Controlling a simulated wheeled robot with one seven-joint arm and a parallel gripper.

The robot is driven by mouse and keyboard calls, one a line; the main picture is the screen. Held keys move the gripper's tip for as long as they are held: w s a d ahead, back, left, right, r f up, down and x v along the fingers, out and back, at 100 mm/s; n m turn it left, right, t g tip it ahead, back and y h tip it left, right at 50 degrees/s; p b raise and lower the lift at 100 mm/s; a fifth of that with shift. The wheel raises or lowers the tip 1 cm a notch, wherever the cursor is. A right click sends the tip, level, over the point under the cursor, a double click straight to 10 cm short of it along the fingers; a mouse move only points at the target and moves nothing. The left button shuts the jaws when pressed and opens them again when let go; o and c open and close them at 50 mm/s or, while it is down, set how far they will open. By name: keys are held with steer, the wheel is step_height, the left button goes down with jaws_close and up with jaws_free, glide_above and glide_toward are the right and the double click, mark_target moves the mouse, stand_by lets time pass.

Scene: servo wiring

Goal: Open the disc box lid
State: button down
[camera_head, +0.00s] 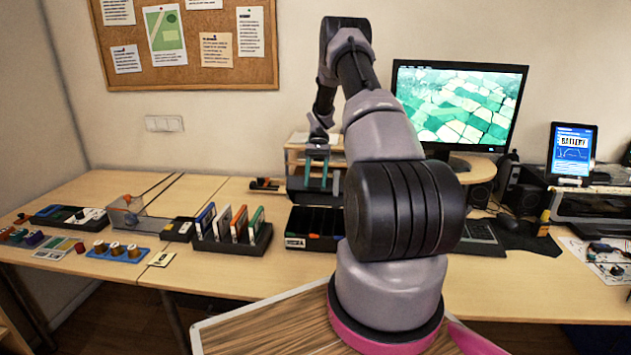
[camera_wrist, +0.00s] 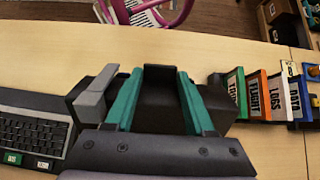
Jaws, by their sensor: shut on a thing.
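My gripper (camera_head: 317,172) reaches down at the back middle of the desk, over a dark box (camera_head: 298,195) that I take to be the disc box. In the wrist view, my gripper's teal fingers (camera_wrist: 160,80) stand on either side of a dark, block-like part of the box (camera_wrist: 160,102), and are shut on it. This part seems to be its lid. A grey piece (camera_wrist: 97,93) sits left of the fingers. I cannot make out the lid's edge or how far it is raised; the gripper's body hides the near part.
A black slotted tray (camera_head: 306,222) stands in front of the box. A rack of labelled cases (camera_head: 232,236) is to its left, also in the wrist view (camera_wrist: 262,98). A keyboard (camera_head: 480,238) and monitor (camera_head: 460,105) are right.

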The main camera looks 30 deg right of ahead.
steer(key=shift+c, duration=1.2)
jaws_free()
steer(key=shift+r, duration=0.1)
steer(key=v, duration=1)
steer(key=shift+w+d, duration=0.2)
steer(key=shift+w, duration=0.1)
steer(key=shift+r, duration=0.15)
